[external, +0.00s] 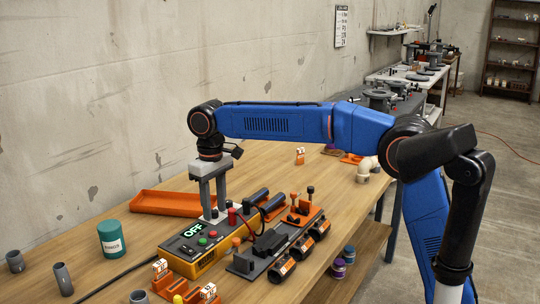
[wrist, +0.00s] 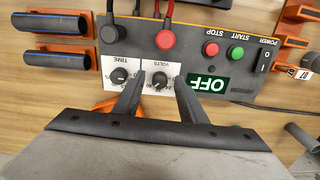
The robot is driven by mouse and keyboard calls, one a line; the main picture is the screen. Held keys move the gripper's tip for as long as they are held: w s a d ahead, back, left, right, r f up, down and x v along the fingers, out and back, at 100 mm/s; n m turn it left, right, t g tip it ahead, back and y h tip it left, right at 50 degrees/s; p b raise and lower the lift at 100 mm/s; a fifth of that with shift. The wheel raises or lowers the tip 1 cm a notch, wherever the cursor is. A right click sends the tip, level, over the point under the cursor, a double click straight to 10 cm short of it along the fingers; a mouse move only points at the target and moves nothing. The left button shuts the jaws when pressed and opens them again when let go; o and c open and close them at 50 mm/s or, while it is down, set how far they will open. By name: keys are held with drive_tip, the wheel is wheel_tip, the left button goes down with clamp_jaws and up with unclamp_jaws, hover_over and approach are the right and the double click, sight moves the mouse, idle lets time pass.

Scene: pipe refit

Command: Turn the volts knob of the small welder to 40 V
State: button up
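The small welder (external: 178,262) is a black-topped box with orange-yellow sides on the wooden table, and its display (wrist: 209,86) reads OFF. In the wrist view its panel (wrist: 190,20) appears upside down. The volts knob (wrist: 159,81) is a small dark knob on a white dial; its exact setting is too small to read. The time knob (wrist: 119,77) sits beside it. My gripper (wrist: 160,87) is above the panel with its fingers apart, one on each side of the volts knob in the picture. Contact with it cannot be seen. In the external view my gripper (external: 211,215) hides the knobs.
Red and black plugs with cables (wrist: 166,39) rise from the panel close to the fingers. The green START button (wrist: 235,53), red STOP button (wrist: 211,49) and POWER switch (wrist: 266,58) are nearby. An orange tray (external: 165,207) and green tub (external: 111,240) stand on the table.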

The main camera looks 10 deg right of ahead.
sight(214, 211)
wheel_tip(214, 211, up, 17)
idle(0.5)
drive_tip(key=shift+r, duration=0.1)
idle(0.3)
drive_tip(key=w+d+f+m+t+y, duration=0.1)
drive_tip(key=d+f+m, duration=0.1)
drive_tip(key=d, duration=1.5)
drive_tip(key=d+f+m+t, duration=0.1)
drive_tip(key=d+f+m, duration=0.15)
drive_tip(key=d, duration=1.55)
drive_tip(key=s+d+f+m+t, duration=0.1)
drive_tip(key=s+d+f, duration=0.4)
drive_tip(key=d, duration=0.2)
drive_tip(key=s+d+f+m, duration=0.1)
drive_tip(key=s+d+f, duration=0.3)
drive_tip(key=d+f, duration=0.3)
drive_tip(key=s+d+f+m+t+h, duration=0.1)
drive_tip(key=s+d+f+m, duration=0.1)
drive_tip(key=s+d+f, duration=0.6)
drive_tip(key=s+f, duration=0.3)
drive_tip(key=f, duration=0.1)
drive_tip(key=shift+s+d+f+t, duration=0.2)
drive_tip(key=shift+d+f+t, duration=0.15)
drive_tip(key=shift+f+t, duration=0.05)
